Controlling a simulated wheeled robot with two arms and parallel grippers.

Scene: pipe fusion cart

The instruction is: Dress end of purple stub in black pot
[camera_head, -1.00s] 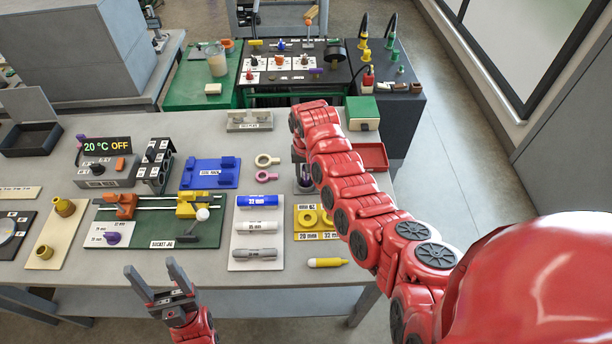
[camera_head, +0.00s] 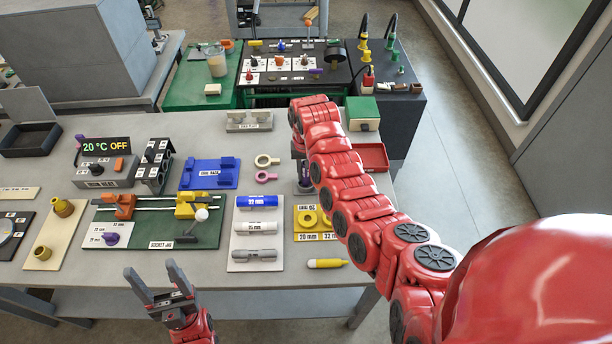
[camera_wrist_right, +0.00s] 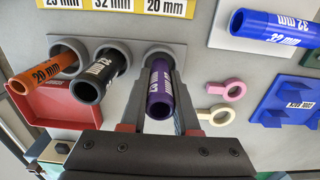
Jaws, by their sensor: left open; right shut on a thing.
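The purple stub (camera_wrist_right: 160,88), with white size lettering, shows in the right wrist view. Its far end sits within a grey round holder (camera_wrist_right: 150,62); how deep it goes is hidden. My right gripper (camera_wrist_right: 158,122) is shut on the stub, with a finger on each side. My left gripper (camera_head: 158,287) is open and empty in front of the bench's near edge.
Beside the purple stub, a black 32 mm stub (camera_wrist_right: 98,77) and an orange 20 mm stub (camera_wrist_right: 42,72) stand in similar holders. A red tray (camera_head: 374,157), pink ring tool (camera_head: 266,177) and blue rack (camera_head: 209,174) are nearby. A yellow marker (camera_head: 327,263) lies near the front edge.

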